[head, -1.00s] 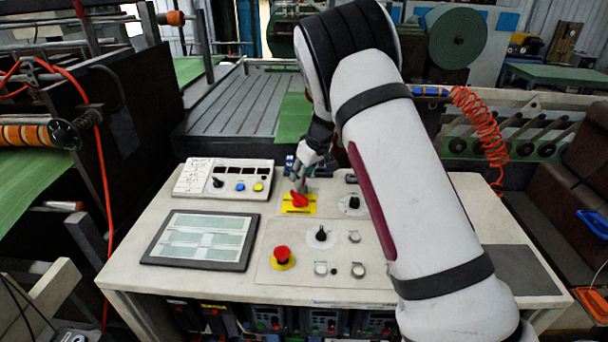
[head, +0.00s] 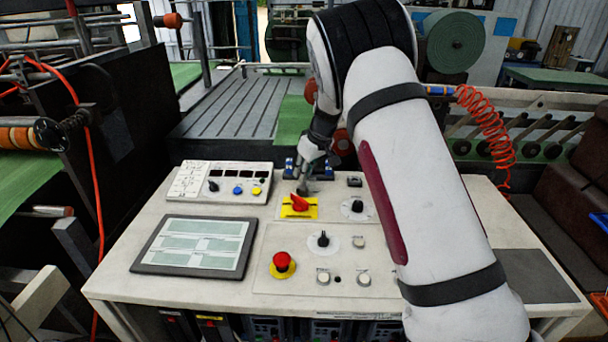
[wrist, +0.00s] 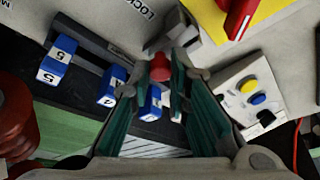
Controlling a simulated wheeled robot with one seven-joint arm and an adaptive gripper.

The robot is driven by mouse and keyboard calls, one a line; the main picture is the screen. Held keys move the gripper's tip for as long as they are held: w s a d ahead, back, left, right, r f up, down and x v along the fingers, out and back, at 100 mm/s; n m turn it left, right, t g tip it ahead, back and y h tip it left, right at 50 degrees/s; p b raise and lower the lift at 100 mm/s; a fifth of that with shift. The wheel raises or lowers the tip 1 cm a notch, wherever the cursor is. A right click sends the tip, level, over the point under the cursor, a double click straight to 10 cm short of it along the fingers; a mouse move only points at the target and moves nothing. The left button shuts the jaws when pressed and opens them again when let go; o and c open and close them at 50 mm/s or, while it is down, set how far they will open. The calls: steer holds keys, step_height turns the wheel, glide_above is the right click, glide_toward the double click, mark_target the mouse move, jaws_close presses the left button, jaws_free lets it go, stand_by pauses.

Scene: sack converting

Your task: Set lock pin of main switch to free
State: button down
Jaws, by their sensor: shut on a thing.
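The main switch is a red rotary handle (head: 300,202) on a yellow plate (head: 287,211) on the console. In the wrist view the handle (wrist: 238,18) and plate (wrist: 262,14) show at the top right. My gripper (head: 303,189) reaches down just behind the switch. In the wrist view my gripper (wrist: 164,84) has its fingertips closed around a small red-headed piece, which looks like the lock pin (wrist: 159,66). A grey metal block stands beside the pin, with part of the word "LOCK" printed nearby. The pin is hidden in the head view, and its seating is unclear.
Blue numbered blocks (wrist: 60,62) sit in a dark rack close to my fingers. A white switch box (head: 222,182) stands left of the main switch. A red emergency button (head: 282,261), black selector knobs (head: 322,239) and a tablet screen (head: 197,244) lie nearer the front.

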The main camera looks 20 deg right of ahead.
steer(key=shift+w+r, duration=0.1)
steer(key=shift+w, duration=0.15)
steer(key=c, duration=1.5)
jaws_free()
steer(key=shift+d, duration=0.1)
steer(key=v, duration=1.1)
steer(key=shift+s+r, duration=0.3)
steer(key=shift+r, duration=0.05)
steer(key=shift+r, duration=0.1)
